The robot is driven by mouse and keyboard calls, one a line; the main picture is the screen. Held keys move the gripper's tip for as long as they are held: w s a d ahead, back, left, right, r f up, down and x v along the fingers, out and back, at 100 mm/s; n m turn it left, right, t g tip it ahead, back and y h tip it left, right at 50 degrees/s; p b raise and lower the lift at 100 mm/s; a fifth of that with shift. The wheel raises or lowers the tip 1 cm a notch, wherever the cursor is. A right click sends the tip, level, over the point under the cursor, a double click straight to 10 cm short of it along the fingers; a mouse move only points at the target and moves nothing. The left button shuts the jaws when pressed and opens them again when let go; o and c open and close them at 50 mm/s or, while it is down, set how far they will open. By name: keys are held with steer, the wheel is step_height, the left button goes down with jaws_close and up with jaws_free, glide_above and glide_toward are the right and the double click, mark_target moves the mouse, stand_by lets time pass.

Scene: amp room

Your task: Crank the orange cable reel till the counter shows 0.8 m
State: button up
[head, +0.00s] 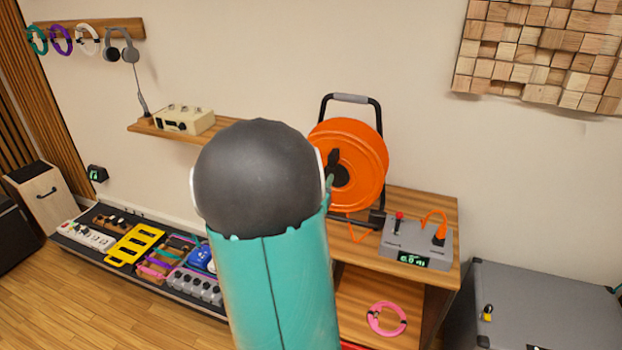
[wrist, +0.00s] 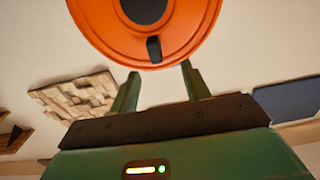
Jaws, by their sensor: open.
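The orange cable reel (head: 362,160) stands in a black frame on the wooden cabinet, partly hidden behind my arm in the head view. Its dark crank (head: 335,168) shows at the hub. In the wrist view the reel's orange disc (wrist: 108,40) fills the top, with a black handle (wrist: 154,48) near its lower rim. My gripper (wrist: 160,72) is open, its two green fingers apart and pointing at the reel, the handle just beyond the gap between them. Nothing is held. The counter display (head: 411,260) is lit green on a grey box, its digits too small to read surely.
The grey box (head: 440,252) carries a red-topped lever and an orange cable. A pink cable coil (head: 387,318) lies on the shelf below. A wall shelf (head: 155,130) with a cream device is left of my arm. A pedalboard (head: 75,237) and grey case (head: 550,300) flank the cabinet.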

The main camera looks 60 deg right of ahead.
mark_target(330, 163)
steer(key=shift+w+d, duration=0.15)
steer(key=shift+d, duration=1.85)
steer(key=shift+w+d, duration=0.2)
steer(key=shift+d, duration=1.75)
steer(key=shift+w+d, duration=0.15)
steer(key=shift+d, duration=1.85)
jaws_close()
